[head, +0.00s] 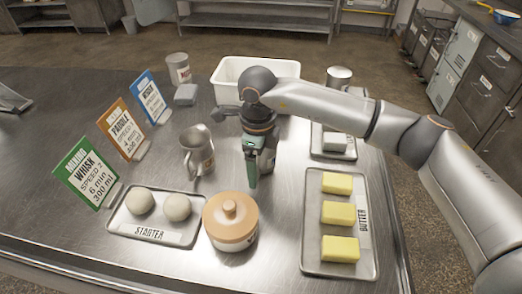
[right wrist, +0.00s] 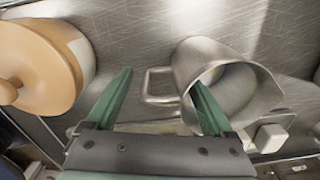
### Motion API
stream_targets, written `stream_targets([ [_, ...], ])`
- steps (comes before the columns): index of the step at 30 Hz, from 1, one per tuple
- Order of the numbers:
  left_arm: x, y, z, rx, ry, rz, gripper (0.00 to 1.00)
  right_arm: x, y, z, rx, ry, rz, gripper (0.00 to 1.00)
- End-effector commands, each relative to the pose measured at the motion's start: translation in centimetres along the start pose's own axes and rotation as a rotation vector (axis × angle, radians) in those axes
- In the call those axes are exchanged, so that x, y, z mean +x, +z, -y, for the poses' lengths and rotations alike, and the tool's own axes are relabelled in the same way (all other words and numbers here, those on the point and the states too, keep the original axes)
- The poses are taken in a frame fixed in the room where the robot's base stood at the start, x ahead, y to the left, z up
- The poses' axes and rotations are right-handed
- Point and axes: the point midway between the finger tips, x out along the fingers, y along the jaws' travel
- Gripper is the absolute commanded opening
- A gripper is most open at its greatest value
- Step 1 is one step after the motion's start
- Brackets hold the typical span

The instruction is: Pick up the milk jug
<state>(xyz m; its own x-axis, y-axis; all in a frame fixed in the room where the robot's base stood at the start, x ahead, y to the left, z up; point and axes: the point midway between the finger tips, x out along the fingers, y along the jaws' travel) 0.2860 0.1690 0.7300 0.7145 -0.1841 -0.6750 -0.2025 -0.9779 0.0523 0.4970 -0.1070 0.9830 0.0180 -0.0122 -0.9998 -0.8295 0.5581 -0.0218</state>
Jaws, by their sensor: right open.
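My right gripper (head: 252,172) is open, pointing down over the middle of the steel table. The handle shows between the open fingers (right wrist: 160,95), and the right finger overlaps the jug's side. I cannot tell whether they touch. My left gripper is out of view.
A lidded tan pot (head: 230,235) stands close in front; it also shows in the wrist view (right wrist: 45,65). A butter tray (head: 310,262) is at right, a starter tray (head: 118,226) at left. A white bin (head: 285,68) stands behind. Sign cards (head: 88,172) line the left.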

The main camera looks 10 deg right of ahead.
Motion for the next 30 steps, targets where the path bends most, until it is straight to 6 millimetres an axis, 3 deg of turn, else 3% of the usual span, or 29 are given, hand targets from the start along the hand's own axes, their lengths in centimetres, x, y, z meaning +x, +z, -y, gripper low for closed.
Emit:
stream_targets([
  [4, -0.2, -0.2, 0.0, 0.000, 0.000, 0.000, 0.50, 1.4, 0.0, 0.0, 0.001, 0.000, 0.001, 0.86],
  [12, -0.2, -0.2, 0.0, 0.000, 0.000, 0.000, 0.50, 1.6, 0.1, 0.1, 0.000, -0.001, 0.001, 0.84],
  [30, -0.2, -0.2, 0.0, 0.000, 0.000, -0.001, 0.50, 1.6, 0.1, 0.0, 0.000, -0.001, 0.001, 0.16],
])
